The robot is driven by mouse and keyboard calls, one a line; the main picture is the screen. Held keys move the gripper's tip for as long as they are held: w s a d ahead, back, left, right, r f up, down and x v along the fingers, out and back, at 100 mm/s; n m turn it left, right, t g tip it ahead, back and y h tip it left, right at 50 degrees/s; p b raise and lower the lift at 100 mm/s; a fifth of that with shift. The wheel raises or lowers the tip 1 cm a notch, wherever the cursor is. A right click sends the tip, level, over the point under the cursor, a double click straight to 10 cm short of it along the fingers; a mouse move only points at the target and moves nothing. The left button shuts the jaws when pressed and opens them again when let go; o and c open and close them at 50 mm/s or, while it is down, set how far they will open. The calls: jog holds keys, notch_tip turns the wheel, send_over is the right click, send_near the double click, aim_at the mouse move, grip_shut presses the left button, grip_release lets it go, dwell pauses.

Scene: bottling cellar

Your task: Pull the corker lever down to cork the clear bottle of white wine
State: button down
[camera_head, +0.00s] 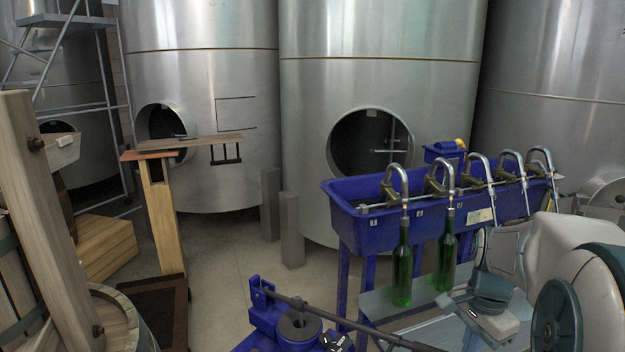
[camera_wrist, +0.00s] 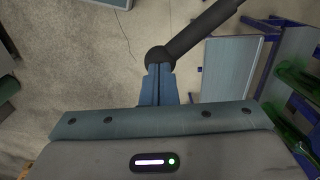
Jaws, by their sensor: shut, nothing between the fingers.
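The blue corker (camera_head: 266,313) stands at the bottom middle of the head view, with a dark round part on top. Its long dark lever (camera_head: 375,331) slopes down to the right and leaves the picture. In the wrist view the lever (camera_wrist: 197,32) enters from the top and ends in a dark round knob. My gripper (camera_wrist: 160,70) is shut and empty, with its fingertips right at the knob; I cannot tell whether they touch it. My arm fills the right of the head view. I cannot make out the clear bottle of white wine in either view.
A blue filler trough (camera_head: 350,222) with several curved spouts stands behind the corker. Two green bottles (camera_head: 402,272) (camera_head: 445,262) hang or stand under its spouts, above a grey shelf (camera_head: 385,303). Wooden press and barrel (camera_head: 122,312) are at left. Floor (camera_head: 225,290) between is open.

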jog(key=shift+s+d+f+b, duration=0.1)
jog(key=shift+d+f+b, duration=0.1)
jog(key=shift+f+b, duration=0.55)
jog(key=shift+f, duration=0.15)
jog(key=shift+f+b, duration=0.75)
jog(key=shift+f, duration=0.7)
jog(key=shift+f, duration=0.25)
